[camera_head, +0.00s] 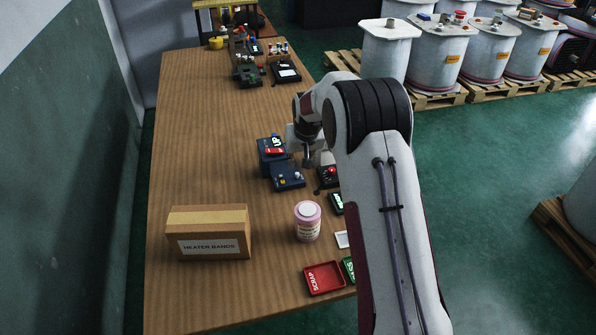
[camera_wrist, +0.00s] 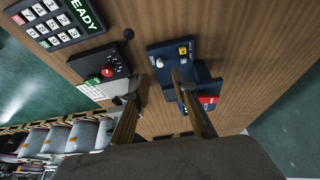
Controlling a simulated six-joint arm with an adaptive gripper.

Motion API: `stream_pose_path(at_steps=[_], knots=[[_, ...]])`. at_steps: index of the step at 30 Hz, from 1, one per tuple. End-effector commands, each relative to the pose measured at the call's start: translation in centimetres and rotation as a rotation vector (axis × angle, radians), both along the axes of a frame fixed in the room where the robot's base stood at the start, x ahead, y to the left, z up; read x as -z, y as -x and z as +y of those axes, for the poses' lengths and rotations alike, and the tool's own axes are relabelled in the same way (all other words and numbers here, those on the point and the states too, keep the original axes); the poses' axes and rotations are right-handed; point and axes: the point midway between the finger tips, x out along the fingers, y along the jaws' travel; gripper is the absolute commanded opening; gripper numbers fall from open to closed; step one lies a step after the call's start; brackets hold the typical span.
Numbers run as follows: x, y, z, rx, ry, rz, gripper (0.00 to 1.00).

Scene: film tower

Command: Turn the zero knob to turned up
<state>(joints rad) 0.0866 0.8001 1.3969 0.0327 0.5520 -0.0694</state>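A dark blue instrument (camera_head: 289,185) stands on the wooden bench, with a raised back part that has a green-lit display (camera_head: 277,141) and a red part. Its low front panel carries a small pale knob (camera_wrist: 160,62) and a yellow one (camera_wrist: 182,50). Their labels are too small to read, so I cannot tell which is the zero knob or how it is turned. My gripper (camera_wrist: 155,86) is open, its two fingers apart with nothing visible between them. In the wrist view one finger overlaps the instrument's front panel; contact cannot be told.
A black box with a red knob (camera_wrist: 107,71) and a lever stands beside the instrument, near my other finger. A keypad unit (camera_wrist: 55,22) lies beyond it. A pink-white jar (camera_head: 307,222), a cardboard box (camera_head: 208,218) and a red scrap tray (camera_head: 324,279) stand nearer the front.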

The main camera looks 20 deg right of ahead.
Motion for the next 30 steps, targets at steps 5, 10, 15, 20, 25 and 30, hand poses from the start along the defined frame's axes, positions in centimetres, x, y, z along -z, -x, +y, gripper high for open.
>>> stream_pose_path(at_steps=[5, 10, 15, 20, 25, 30], knots=[[1.2, -0.4, 0.0, 0.000, 0.000, 0.002, 0.27], [2.7, -1.1, 0.0, 0.000, 0.000, 0.001, 0.27], [4.4, -1.7, 0.0, 0.000, 0.000, 0.002, 0.27], [5.6, -2.3, -0.1, 0.000, 0.000, 0.001, 0.27], [6.4, -2.7, -0.1, 0.000, 0.000, 0.000, 0.27], [6.8, -2.8, -0.1, 0.000, 0.000, 0.000, 0.27]])
